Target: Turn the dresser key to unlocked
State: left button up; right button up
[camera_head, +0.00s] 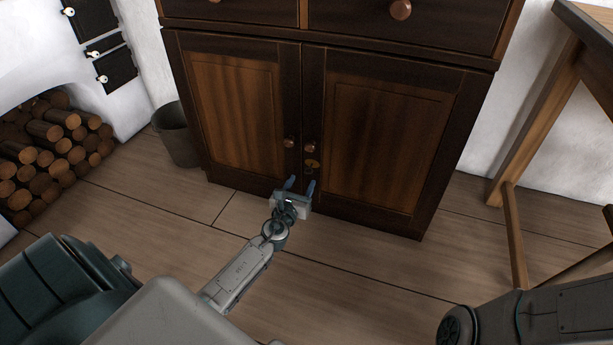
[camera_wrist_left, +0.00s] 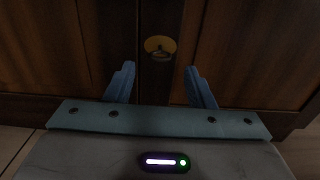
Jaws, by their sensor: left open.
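The dark wooden dresser (camera_head: 375,130) stands ahead with two lower doors. The brass key (camera_head: 312,164) sits on the right door near the middle seam, below the knobs. In the left wrist view the key (camera_wrist_left: 160,46) is ahead of the fingers, between them and a little above; its exact angle is too dim to tell. My left gripper (camera_head: 300,184) is open and empty, just below the key in the head view; the wrist view shows its two blue fingers (camera_wrist_left: 160,85) spread apart. My right gripper is out of view.
Two round wooden knobs (camera_head: 309,147) sit above the key. A grey bucket (camera_head: 176,134) stands left of the dresser, beside stacked logs (camera_head: 52,150). A wooden table (camera_head: 545,110) stands at the right. The plank floor (camera_head: 340,265) in front is clear.

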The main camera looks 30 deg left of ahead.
aim_at(310, 168)
pick_arm(q)
jog(key=x, duration=0.5)
jog(key=shift+w+b, duration=0.1)
jog(key=shift+b, duration=0.3)
jog(key=c, duration=1)
